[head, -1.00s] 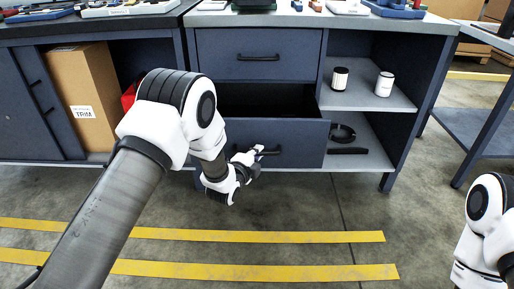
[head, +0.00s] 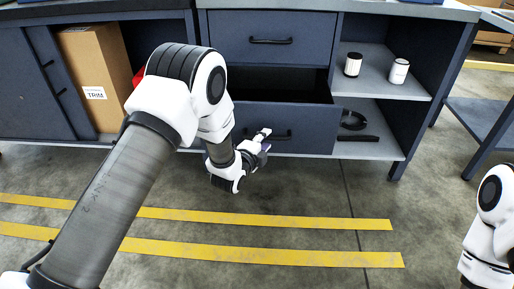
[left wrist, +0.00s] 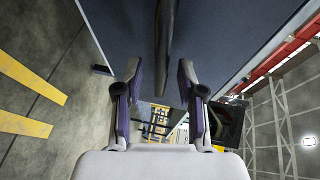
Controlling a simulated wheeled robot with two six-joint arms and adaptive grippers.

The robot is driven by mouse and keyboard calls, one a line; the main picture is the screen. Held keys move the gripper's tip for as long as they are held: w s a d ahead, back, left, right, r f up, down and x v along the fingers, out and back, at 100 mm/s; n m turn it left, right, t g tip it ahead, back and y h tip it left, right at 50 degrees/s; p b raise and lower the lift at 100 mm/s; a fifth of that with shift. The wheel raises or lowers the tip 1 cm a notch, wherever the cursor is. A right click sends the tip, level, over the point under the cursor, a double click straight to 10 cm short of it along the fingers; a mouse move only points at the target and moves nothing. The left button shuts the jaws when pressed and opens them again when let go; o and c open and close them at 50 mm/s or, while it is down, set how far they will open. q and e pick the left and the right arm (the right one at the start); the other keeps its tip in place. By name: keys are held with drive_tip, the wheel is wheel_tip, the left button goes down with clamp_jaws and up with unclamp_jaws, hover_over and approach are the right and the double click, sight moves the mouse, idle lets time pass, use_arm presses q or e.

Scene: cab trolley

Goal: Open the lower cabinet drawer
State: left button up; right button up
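The lower drawer (head: 315,128) is a dark blue-grey front that stands out from the cabinet, with its dark inside showing above it. Its black bar handle (head: 286,135) is on the front and also shows in the left wrist view (left wrist: 165,45). My left gripper (head: 265,134) is at the left part of this handle. In the left wrist view its two fingers (left wrist: 160,80) are apart, with the handle's bar between them and a gap on each side. My right arm shows at the right edge, but its gripper is out of view.
The shut upper drawer (head: 272,38) is above. Open shelves to the right hold a black-and-white can (head: 353,65), a white can (head: 398,71) and dark items. A cardboard box (head: 95,80) stands in the left bay. The floor in front, with yellow stripes (head: 265,220), is clear.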

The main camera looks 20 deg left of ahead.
use_arm(q)
drive_tip(key=v, duration=1)
drive_tip(key=s+a+f+n+g+y, duration=0.15)
drive_tip(key=s+f+n+g, duration=0.5)
drive_tip(key=s+f, duration=1.15)
drive_tip(key=s+a+f+n+g, duration=0.1)
drive_tip(key=s+f+n+g, duration=0.4)
drive_tip(key=s, duration=0.3)
drive_tip(key=s+f+n+g, duration=0.2)
drive_tip(key=s+n+g, duration=0.3)
drive_tip(key=s, duration=0.4)
wheel_tip(320, 180, up, 34)
drive_tip(key=n+p, duration=0.2)
drive_tip(key=p, duration=3.2)
drive_tip(key=shift+r+t+p, duration=0.2)
drive_tip(key=shift+t+p, duration=0.15)
